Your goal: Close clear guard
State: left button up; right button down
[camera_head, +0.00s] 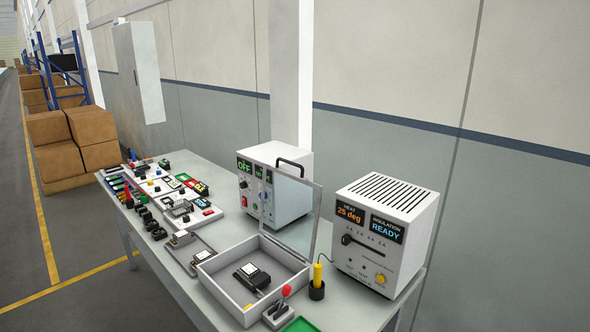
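The clear guard (289,214) is a see-through panel with a thin pale frame. It stands raised, roughly upright, at the back edge of an open grey box (221,298). A dark device (251,278) with a pale label lies inside the box. The box's top is uncovered. Neither my left nor my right gripper is in view.
A white instrument reading OFF (280,187) stands behind the guard. A white heat and insulation unit (385,232) stands to the right. A yellow-handled probe in a black holder (317,281) and a red-knobbed lever (280,306) are close to the box. Several small parts crowd the table's far end.

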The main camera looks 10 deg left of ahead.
aim_at(300, 178)
jog(key=z, duration=0.45)
jog(key=j+z, duration=0.85)
jog(key=j, duration=0.15)
jog(key=k+j+z, duration=0.1)
jog(key=j+z, duration=0.35)
